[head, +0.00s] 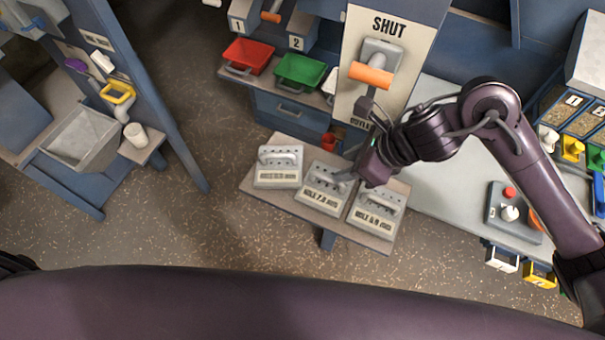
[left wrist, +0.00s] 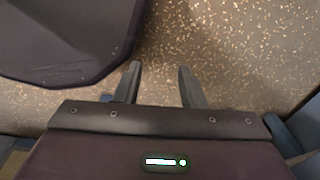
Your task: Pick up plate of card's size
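Three grey plates with handles, rows of holes and cream labels sit on a small shelf (head: 263,205): a left plate (head: 278,178), a middle plate (head: 318,200) and a right plate (head: 368,224). The middle label appears to read "HOLE 7.0 mm"; the other sizes are too small to read surely. No card with a size is readable. My right gripper (head: 345,180) is over the middle plate's right end, near its handle; whether it grips it cannot be told. My left gripper (left wrist: 160,85) is open and empty above speckled floor in the left wrist view.
A panel marked "SHUT" (head: 390,27) with an orange-handled lever (head: 371,76) stands behind the plates. Red (head: 249,55) and green (head: 299,70) bins are at the back. A grey worktop (head: 440,195) with a button box (head: 512,210) is at right.

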